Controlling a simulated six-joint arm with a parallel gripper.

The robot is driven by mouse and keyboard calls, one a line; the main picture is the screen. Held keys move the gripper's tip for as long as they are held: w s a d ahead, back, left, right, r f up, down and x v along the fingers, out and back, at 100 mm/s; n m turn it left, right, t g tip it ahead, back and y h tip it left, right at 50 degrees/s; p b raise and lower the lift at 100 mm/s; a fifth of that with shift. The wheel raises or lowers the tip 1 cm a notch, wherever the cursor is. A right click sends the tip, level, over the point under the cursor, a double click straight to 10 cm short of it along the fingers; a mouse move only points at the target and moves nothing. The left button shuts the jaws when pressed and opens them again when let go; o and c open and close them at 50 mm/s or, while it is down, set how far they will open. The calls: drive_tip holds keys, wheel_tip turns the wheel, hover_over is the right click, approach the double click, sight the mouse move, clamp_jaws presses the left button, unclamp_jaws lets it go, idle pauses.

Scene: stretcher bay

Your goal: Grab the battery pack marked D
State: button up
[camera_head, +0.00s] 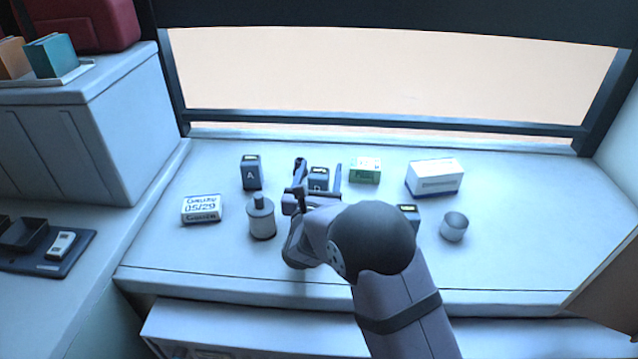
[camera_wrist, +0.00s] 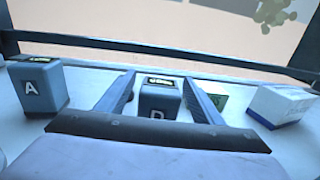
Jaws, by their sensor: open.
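The battery pack marked D (camera_head: 319,178) is a small blue-grey block with a dark top, standing upright on the white surface. In the wrist view, battery pack D (camera_wrist: 158,99) sits between my two fingers, its letter partly cut off by my gripper's body. My gripper (camera_head: 319,170) is open, with one finger on each side of the pack; I cannot tell whether either touches it. It also shows in the wrist view (camera_wrist: 159,88). A similar battery pack marked A (camera_head: 251,173) stands to the left, outside the fingers, and shows in the wrist view (camera_wrist: 38,88).
A green-and-white box (camera_head: 365,171) stands close right of the fingers, with a larger white box (camera_head: 434,178) beyond. A grey canister (camera_head: 261,219) and a labelled white box (camera_head: 201,209) are at left. Another pack (camera_head: 408,214), partly hidden by my arm, stands near a metal cup (camera_head: 454,227).

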drive_tip(key=shift+w+d, duration=0.1)
drive_tip(key=shift+w, duration=1)
drive_tip(key=shift+c, duration=0.2)
drive_tip(key=shift+r, duration=0.1)
drive_tip(key=c, duration=1.5)
drive_tip(key=shift+o, duration=0.2)
wheel_tip(320, 180, up, 10)
drive_tip(key=shift+b, duration=0.4)
